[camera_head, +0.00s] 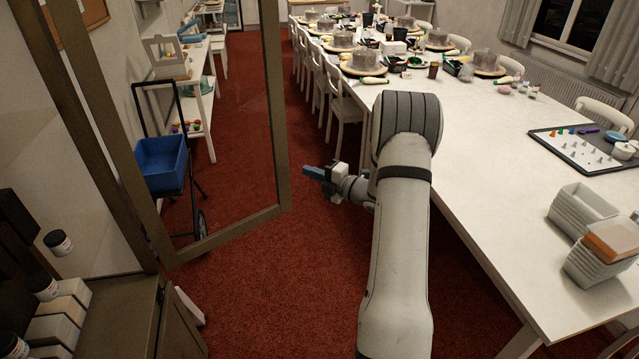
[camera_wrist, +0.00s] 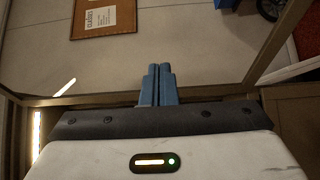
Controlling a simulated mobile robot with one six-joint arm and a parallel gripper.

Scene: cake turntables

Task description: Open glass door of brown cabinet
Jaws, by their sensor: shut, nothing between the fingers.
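The brown cabinet (camera_head: 118,316) stands at the lower left of the head view, with jars and pale boxes inside. Its glass door (camera_head: 222,236), a brown frame around a clear pane, stands swung out from the cabinet, well open. My gripper (camera_head: 308,172) is to the right of the door's free edge in the head view, its blue fingers pointing left toward it. A gap of red floor shows between them. In the wrist view the fingers of my gripper (camera_wrist: 158,84) are together and empty. Brown frame bars (camera_wrist: 266,48) show around them; contact is not visible.
A long white table (camera_head: 480,130) with cakes on turntables and trays fills the right, close beside my arm. White chairs (camera_head: 345,110) line its left side. A blue cart (camera_head: 162,165) and white shelf show through the glass. Red carpet between door and table is clear.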

